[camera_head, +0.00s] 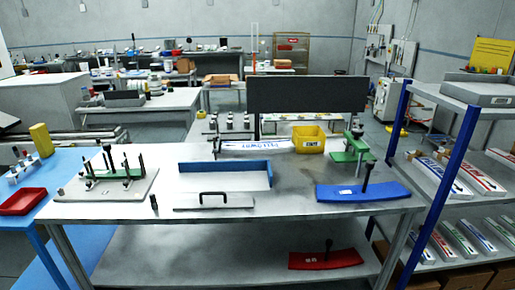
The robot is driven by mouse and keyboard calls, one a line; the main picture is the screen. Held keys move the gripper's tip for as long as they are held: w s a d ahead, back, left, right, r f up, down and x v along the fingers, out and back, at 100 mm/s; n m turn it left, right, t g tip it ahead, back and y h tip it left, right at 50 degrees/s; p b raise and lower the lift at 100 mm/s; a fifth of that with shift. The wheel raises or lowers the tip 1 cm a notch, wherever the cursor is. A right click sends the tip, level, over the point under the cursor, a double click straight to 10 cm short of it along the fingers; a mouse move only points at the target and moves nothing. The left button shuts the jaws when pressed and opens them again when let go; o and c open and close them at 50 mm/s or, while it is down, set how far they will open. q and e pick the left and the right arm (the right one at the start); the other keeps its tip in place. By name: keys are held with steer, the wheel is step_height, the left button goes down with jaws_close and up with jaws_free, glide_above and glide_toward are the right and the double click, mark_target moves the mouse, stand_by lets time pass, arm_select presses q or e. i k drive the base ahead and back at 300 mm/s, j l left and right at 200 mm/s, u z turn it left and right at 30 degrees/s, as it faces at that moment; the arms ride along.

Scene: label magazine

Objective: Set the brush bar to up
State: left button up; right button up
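No part is clearly labelled as the brush bar, so I cannot tell which it is or how it is set. A fixture plate (75,187) with upright black posts and green parts stands at the left of the grey table. A long blue-edged tray (225,180) lies near the middle. In front of it is a flat grey plate with a black handle (212,194). A curved blue piece (385,190) with an upright black knob lies at the right. A green stand (345,157) with a black knob is behind it. Neither of my grippers is in view.
A dark panel (305,94) rises behind the table, with a yellow bin (308,143) and a stack with blue lettering (253,147) before it. A red curved piece (325,260) lies on the lower shelf. A blue-framed rack (457,145) stands right.

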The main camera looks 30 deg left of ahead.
mark_target(217, 140)
steer(key=j+u, duration=0.25)
steer(key=u, duration=0.2)
steer(key=k+j+u, duration=0.1)
steer(key=j+u, duration=0.2)
steer(key=u, duration=0.15)
steer(key=j+u, duration=0.25)
steer(key=u, duration=0.25)
